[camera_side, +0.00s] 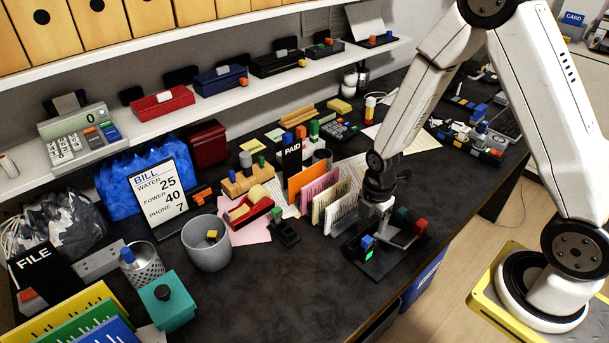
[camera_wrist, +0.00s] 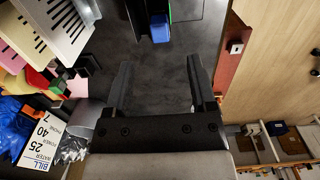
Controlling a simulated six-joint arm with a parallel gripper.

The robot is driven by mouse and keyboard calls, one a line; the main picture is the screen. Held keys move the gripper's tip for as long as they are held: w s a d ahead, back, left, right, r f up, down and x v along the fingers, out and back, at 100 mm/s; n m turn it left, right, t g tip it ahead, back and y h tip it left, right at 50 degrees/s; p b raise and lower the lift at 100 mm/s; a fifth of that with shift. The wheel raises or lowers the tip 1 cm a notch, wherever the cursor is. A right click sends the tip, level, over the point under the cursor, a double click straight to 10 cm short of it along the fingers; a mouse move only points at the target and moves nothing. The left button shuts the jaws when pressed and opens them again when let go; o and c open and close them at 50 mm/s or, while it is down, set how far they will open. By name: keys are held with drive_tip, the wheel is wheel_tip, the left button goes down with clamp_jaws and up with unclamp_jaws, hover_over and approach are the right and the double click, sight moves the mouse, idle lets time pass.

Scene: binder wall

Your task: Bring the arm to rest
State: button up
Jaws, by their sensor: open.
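My gripper (camera_side: 380,207) is over the dark desk, in front of the upright envelopes and just above a black tray (camera_side: 375,266) that carries small red, green and blue pieces. In the wrist view my gripper (camera_wrist: 160,75) shows two dark fingers spread apart with nothing between them, only bare desk. A blue and green piece (camera_wrist: 160,27) lies beyond the fingertips, at the top of that view. In the side view the fingertips are small and partly lost against the tray.
A row of envelopes (camera_side: 341,205) stands close left of my gripper. A grey cup (camera_side: 206,243), a teal box (camera_side: 168,301) and a bill sign (camera_side: 160,198) are further left. Shelves (camera_side: 205,110) run along the wall. Bare desk (camera_side: 300,290) lies in front.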

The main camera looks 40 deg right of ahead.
drive_tip(key=shift+r+m, duration=0.5)
drive_tip(key=s+a+r+m+t, duration=0.1)
drive_tip(key=s+r+m, duration=0.1)
drive_tip(key=r+m, duration=0.4)
drive_tip(key=s+a+r+m+t, duration=0.1)
drive_tip(key=s+r+m, duration=0.2)
drive_tip(key=r+m, duration=0.3)
drive_tip(key=m, duration=0.5)
drive_tip(key=shift+s+a+r+t, duration=0.25)
drive_tip(key=shift+s+t, duration=0.05)
drive_tip(key=shift+s, duration=0.05)
